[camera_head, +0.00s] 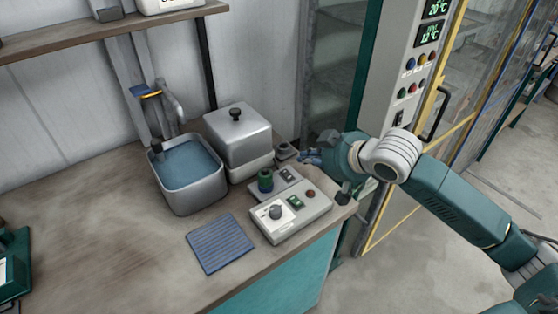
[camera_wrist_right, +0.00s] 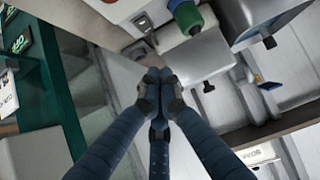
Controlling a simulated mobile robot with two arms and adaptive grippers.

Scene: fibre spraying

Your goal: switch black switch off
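A small black switch (camera_head: 398,118) shows on the pale panel of the tall cabinet, below the coloured buttons; its position is too small to tell. Part of this box (camera_wrist_right: 112,10) shows at the top of the right wrist view. My right gripper (camera_head: 308,157) is above the table behind the box, pointing left, apart from the cabinet panel. In the wrist view its blue fingers (camera_wrist_right: 158,82) meet at their tips with nothing between them. My left gripper is out of view.
A metal container with a lid (camera_head: 237,135), a basin (camera_head: 190,190) of bluish water and a blue striped mat (camera_head: 220,243) are on the table. A wooden shelf (camera_head: 110,28) is above.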

